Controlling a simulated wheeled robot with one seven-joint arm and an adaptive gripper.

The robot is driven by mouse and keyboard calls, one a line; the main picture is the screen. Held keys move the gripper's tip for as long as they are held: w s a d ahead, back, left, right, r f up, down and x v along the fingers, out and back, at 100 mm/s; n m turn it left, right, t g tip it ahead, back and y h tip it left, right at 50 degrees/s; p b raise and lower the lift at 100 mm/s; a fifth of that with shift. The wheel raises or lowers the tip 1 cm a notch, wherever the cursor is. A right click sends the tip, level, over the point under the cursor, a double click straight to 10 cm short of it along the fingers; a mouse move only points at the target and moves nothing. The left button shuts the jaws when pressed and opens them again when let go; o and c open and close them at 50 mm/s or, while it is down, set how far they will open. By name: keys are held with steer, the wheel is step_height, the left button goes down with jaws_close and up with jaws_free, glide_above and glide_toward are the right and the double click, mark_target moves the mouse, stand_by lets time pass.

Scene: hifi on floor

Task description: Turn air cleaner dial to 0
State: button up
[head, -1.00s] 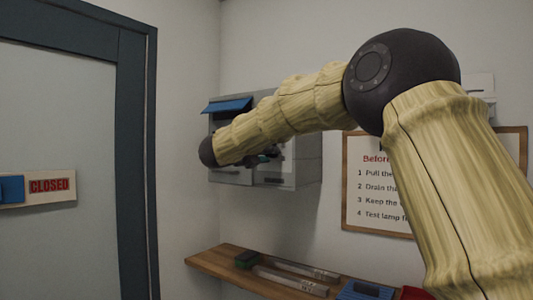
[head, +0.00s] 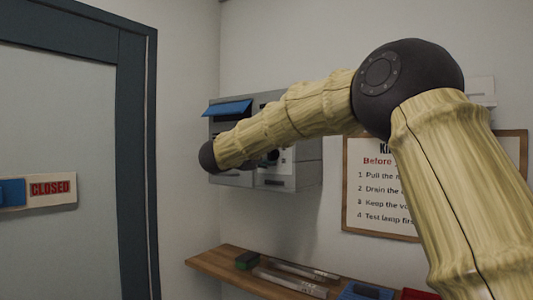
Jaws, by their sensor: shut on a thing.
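A grey wall-mounted unit (head: 308,172), which looks like the air cleaner, hangs near the corner. A small dark round part, probably its dial (head: 272,156), shows on the pale front panel just under my forearm. My gripper (head: 257,163) is mostly hidden behind my own arm and wrist; only dark bits of it show at the front of the unit. It appears to be shut on the dial. The fingertips, the dial's pointer and any numbers cannot be made out.
A blue flap (head: 228,108) sticks out at the unit's upper left. A framed notice (head: 380,190) hangs at right. A door with a CLOSED sign (head: 50,189) is at left.

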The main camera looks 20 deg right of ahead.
steer(key=shift+n, duration=0.8)
steer(key=shift+f+p, duration=0.1)
steer(key=shift+p, duration=0.2)
steer(key=o, duration=1)
steer(key=v, duration=1.2)
